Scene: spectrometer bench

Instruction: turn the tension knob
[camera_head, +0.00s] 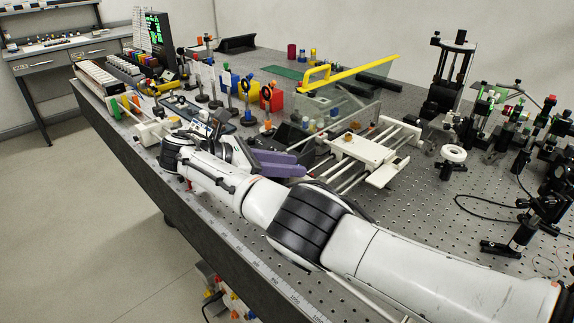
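My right arm reaches in from the lower right, across the front of the bench. Its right gripper (214,130) is at the far end, near a white block with coloured rods (150,130) at the bench's left. The fingers are small and partly hidden, so I cannot tell whether they are open or hold anything. A white round ring-like wheel (453,154) stands right of a white frame with metal rods (372,151). It may be the tension knob, but nothing marks it as such. The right gripper is far left of this wheel. My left gripper is out of view.
A yellow-handled clear panel (333,85) stands behind the frame. Purple pieces (279,163) lie beside my wrist. Optical posts (505,120) and cables crowd the right. Red and yellow blocks (270,97) stand behind.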

